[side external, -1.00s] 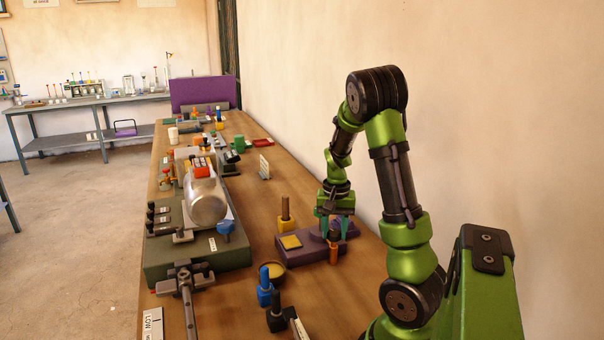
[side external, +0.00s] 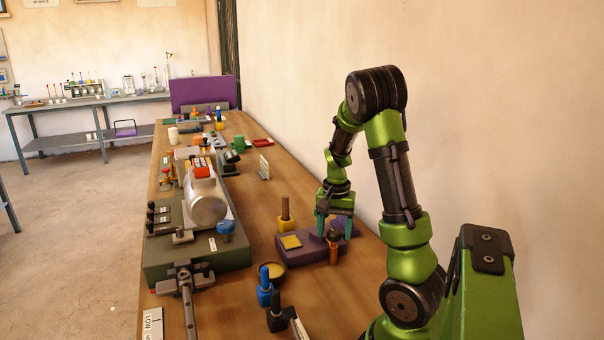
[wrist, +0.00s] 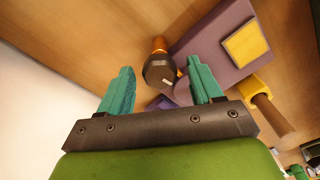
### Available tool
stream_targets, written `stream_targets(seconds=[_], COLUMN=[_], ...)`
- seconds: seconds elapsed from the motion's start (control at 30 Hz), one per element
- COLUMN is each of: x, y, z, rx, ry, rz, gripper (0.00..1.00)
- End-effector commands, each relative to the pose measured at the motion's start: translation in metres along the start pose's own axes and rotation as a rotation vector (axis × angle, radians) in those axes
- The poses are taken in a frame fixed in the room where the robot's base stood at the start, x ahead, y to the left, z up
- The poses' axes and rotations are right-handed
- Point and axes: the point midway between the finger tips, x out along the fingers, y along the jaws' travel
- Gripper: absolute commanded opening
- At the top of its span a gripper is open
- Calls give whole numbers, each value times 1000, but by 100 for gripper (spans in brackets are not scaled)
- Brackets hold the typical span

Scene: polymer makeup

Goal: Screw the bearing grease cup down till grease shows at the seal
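A purple base block (side external: 298,249) lies on the bench, with a yellow square pad (side external: 290,242) on its top. A small upright orange-brown piece (side external: 333,249) stands at its near edge; in the wrist view it seems to be the orange piece with a dark round cap (wrist: 160,70). A rounded purple part (wrist: 183,93) shows low between my fingers, partly hidden. I cannot tell for certain which is the grease cup, and no grease at a seal can be made out. My gripper (side external: 334,226) points down over the block's right end, its teal fingers apart (wrist: 158,88).
A yellow-based brown peg (side external: 285,213) stands behind the block. A green machine base with a silver cylinder (side external: 208,205) fills the bench's left side. The wall is close at right.

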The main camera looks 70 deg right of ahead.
Motion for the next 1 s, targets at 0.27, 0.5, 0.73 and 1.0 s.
stream_targets(seconds=[0.27, 0.5, 0.73, 1.0], x=[0, -28, -84, -143], y=[0, -1, -1, 0], z=[0, -1, -1, 0], rx=[-1, -2, -3, -1], ry=[0, 4, 6, 4], rz=[1, -4, -5, -3], gripper=[65, 65, 65, 65])
